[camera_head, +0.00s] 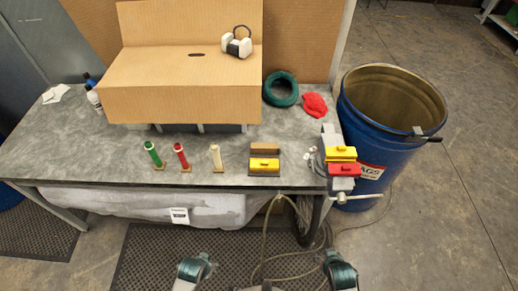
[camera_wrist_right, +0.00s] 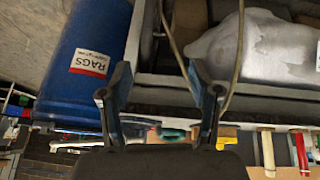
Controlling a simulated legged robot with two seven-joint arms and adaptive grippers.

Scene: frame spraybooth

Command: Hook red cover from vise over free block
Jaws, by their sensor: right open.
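The red cover (camera_head: 343,170) sits on the vise (camera_head: 333,184) at the right end of the bench, in front of a yellow cover (camera_head: 341,153) there. Left of the vise, a dark base (camera_head: 249,168) carries a bare brown block (camera_head: 265,147) and, in front of it, a block with a yellow cover (camera_head: 264,163). My right gripper (camera_wrist_right: 160,92) is open and empty in the right wrist view, below the bench edge and away from both covers and blocks. Its fingers are not clear in the head view. My left gripper's fingers do not show.
Green, red and white tubes (camera_head: 216,158) stand left of the blocks. A cardboard box (camera_head: 180,92) with headphones fills the back. A green coil (camera_head: 280,89) and red cloth (camera_head: 315,105) lie behind the blocks. A blue barrel (camera_head: 390,125) stands beside the vise. Hoses hang in front.

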